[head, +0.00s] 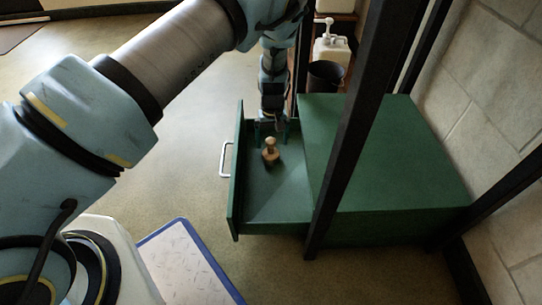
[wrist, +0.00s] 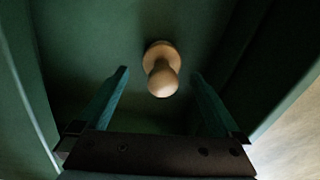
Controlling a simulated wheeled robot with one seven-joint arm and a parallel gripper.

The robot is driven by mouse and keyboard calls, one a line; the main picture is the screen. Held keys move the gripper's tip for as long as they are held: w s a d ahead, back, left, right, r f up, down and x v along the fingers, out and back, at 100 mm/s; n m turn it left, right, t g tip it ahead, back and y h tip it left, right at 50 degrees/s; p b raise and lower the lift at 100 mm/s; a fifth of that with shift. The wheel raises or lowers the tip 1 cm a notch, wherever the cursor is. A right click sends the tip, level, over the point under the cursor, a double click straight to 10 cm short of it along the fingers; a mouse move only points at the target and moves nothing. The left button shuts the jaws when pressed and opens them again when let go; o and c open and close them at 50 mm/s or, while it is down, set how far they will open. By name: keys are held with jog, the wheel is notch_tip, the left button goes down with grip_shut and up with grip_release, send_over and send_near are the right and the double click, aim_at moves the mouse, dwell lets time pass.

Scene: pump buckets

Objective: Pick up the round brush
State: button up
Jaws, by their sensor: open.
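The round brush (head: 270,152) stands in the open green drawer (head: 280,205), with its pale wooden knob up and a darker round base below. In the wrist view the brush (wrist: 161,75) shows from above, its knob lying between the lines of the two fingers and a little beyond their tips. My gripper (head: 271,128) is over the back part of the drawer, just behind the brush in the head view. In the wrist view my gripper (wrist: 160,72) is open, with a finger on each side and nothing held. The bristles are hidden.
The drawer's front panel with a white handle (head: 225,159) is on the left. The green cabinet (head: 385,150) and a black post (head: 345,130) stand to the right. A dark bucket (head: 325,76) and a white pump bottle (head: 331,45) are behind. The drawer floor around the brush is clear.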

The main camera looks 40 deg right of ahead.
aim_at(271, 153)
jog(key=f+b, duration=0.1)
jog(key=f, duration=0.2)
jog(key=f+b, duration=0.2)
jog(key=f, duration=0.2)
jog(key=shift+w, duration=0.2)
jog(key=shift+r, duration=0.1)
jog(key=shift+c, duration=0.2)
jog(key=shift+a, duration=0.1)
jog(key=c, duration=1.2)
